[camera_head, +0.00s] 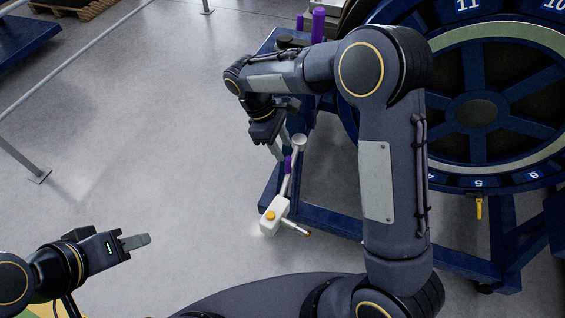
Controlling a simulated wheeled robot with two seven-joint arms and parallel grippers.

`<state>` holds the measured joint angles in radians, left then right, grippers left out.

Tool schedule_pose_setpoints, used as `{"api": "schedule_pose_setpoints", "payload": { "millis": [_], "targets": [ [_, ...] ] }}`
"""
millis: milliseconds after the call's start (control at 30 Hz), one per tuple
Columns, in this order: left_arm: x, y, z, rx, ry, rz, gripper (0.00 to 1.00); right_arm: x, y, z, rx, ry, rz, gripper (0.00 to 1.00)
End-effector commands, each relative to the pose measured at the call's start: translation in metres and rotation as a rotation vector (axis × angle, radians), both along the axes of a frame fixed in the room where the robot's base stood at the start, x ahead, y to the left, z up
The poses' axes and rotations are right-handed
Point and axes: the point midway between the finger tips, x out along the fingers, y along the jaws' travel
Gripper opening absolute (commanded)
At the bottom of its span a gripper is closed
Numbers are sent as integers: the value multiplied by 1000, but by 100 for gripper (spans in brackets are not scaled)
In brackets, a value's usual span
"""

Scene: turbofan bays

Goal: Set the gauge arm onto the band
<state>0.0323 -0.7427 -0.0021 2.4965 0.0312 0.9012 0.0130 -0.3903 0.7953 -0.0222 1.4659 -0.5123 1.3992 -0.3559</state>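The gauge arm (272,214) has a white box with an orange button, a thin probe with an orange tip, and a pale rod with a purple section. It hangs tilted, box end low, in front of the blue stand. My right gripper (281,156) points down and is shut on the rod at the purple section; its fingertips are partly hidden. A pale curved band (447,40) runs around the blue numbered wheel at the right, well apart from the gauge arm. My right arm hides part of the wheel. My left gripper (148,239) is empty at lower left, seen edge-on.
The wheel stands on a blue frame (463,262) with low floor beams. A yellow hook (479,207) hangs below the wheel. Purple posts (318,24) stand behind my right arm. A grey railing (75,57) crosses the upper left. Floor between the grippers is clear.

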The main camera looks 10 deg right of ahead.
Motion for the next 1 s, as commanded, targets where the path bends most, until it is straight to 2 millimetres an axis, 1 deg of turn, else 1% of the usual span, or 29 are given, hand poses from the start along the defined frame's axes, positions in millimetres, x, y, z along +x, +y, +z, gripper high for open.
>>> {"api": "schedule_pose_setpoints", "payload": {
  "millis": [167, 400, 533, 700, 933, 1000],
  "targets": [
    [0, 0, 0, 0, 0, 0, 36, -1, -3, -16, -10, 8, 10, 38],
    [0, 0, 1, 0, 0, 0, 36, -11, -16, -52, -9, 10, 8, 38],
    [0, 0, 1, 0, 0, 0, 36, -13, -21, -66, -9, 7, 8, 38],
    [0, 0, 1, 0, 0, 0, 36, -15, -23, -75, -8, 5, 8, 38],
    [0, 0, 1, 0, 0, 0, 36, -15, -24, -75, -7, 4, 8, 38],
    [0, 0, 1, 0, 0, 0, 36, -15, -23, -75, -7, 4, 8, 29]
  ]
}}
